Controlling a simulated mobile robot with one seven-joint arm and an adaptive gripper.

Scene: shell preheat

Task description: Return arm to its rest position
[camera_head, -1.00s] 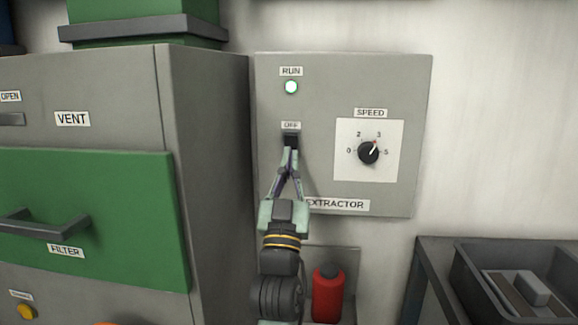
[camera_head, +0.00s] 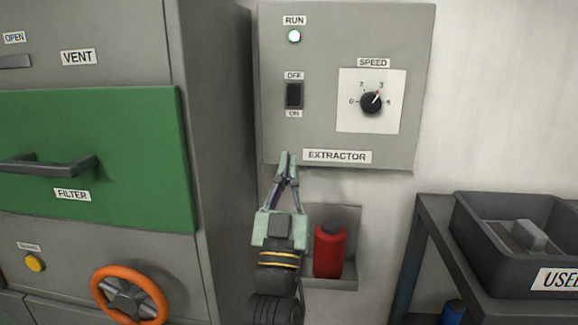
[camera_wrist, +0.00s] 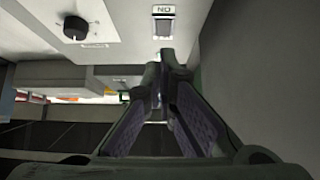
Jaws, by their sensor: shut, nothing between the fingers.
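The RUN lamp (camera_head: 294,36) is lit whitish green. The speed knob (camera_head: 371,102) points near 3. In the wrist view my gripper (camera_wrist: 165,56) shows large with its tips together, with the switch (camera_wrist: 164,28) beyond them.
A grey cabinet with a green filter drawer (camera_head: 120,120) and an orange handwheel (camera_head: 103,283) stands left. A red bottle (camera_head: 329,252) sits in a wall holder close right of my gripper. A dark bin (camera_head: 490,255) rests on a bench at right.

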